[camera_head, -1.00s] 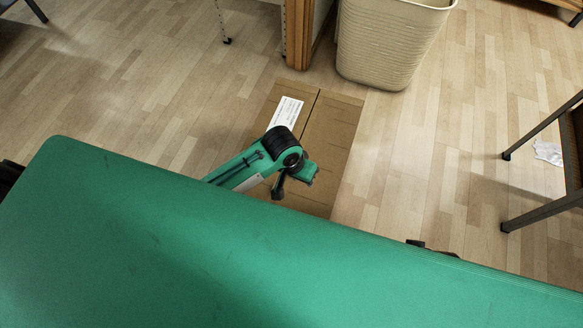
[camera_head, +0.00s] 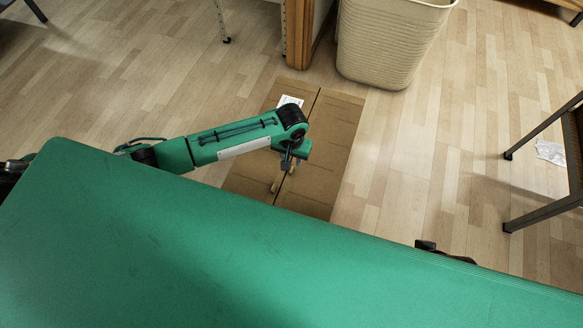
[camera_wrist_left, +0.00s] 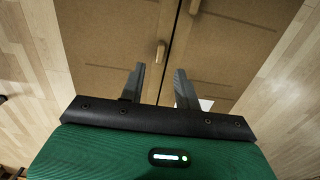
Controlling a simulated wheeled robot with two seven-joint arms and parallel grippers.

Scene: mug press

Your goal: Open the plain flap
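A brown box lies on the floor with two flaps that meet at a dark seam. The plain flap (camera_head: 332,135) is the right one in the head view and lies flat and closed. The labelled flap (camera_head: 243,180) is on the left, its white label partly hidden by my arm. In the left wrist view the plain flap (camera_wrist_left: 105,40) is on the left, with a small wooden handle (camera_wrist_left: 161,50) near the seam. My left gripper (camera_head: 287,161) is over the box near the seam. Its fingers (camera_wrist_left: 160,82) are open and empty, pointing toward that handle without visible contact. My right gripper is out of view.
A cream basket (camera_head: 390,40) stands behind the box at the right. A dark-framed piece of furniture (camera_head: 545,210) is at the far right. The labelled flap has its own handle (camera_wrist_left: 194,6). Wooden floor (camera_head: 420,160) right of the box is clear.

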